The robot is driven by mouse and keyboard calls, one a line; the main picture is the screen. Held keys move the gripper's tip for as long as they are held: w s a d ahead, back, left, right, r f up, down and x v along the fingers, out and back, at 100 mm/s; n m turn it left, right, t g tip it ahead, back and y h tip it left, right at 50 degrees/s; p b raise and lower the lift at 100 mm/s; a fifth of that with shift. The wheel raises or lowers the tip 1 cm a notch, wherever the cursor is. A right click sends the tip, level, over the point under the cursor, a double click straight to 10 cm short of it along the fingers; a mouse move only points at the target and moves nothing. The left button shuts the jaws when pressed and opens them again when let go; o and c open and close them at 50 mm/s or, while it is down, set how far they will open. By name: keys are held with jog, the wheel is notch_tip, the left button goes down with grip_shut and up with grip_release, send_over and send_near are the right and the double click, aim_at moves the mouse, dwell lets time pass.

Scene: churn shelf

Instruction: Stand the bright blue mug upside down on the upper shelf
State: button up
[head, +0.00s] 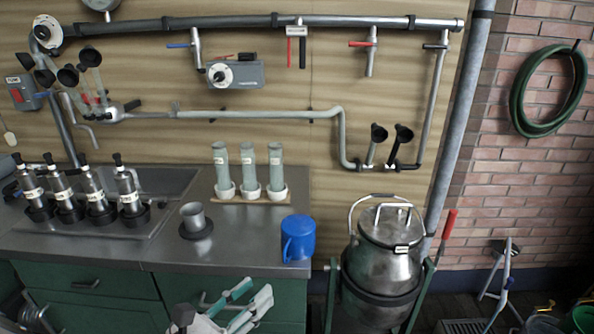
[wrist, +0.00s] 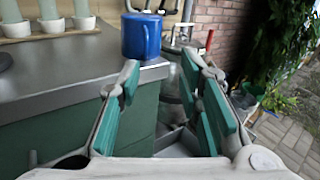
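The bright blue mug (head: 300,238) stands on the grey metal counter (head: 215,255) near its right front corner. Its handle is toward the front left in the head view. Its top looks plain blue, but I cannot tell for sure which end is up. The mug also shows beyond the fingers in the wrist view (wrist: 140,37). My gripper (head: 254,290) is open and empty in front of the counter, nearer than the mug and not touching it. Its two green-padded fingers are spread apart in the wrist view (wrist: 161,64). I cannot make out an upper shelf.
A grey cup on a dark saucer (head: 194,222) stands left of the mug. A rack with three tubes (head: 249,198) is behind it. Several bottles (head: 92,190) stand farther left. A metal churn (head: 382,255) stands right of the counter. Pipes (head: 250,113) run along the wall.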

jog(key=a+t, duration=0.1)
jog(key=n, duration=0.1)
send_near(284, 252)
jog(key=x, duration=0.5)
jog(key=shift+y, duration=0.3)
jog(key=shift+b+x, duration=0.7)
jog(key=shift+x, duration=1.9)
jog(key=shift+f, duration=0.15)
grip_shut()
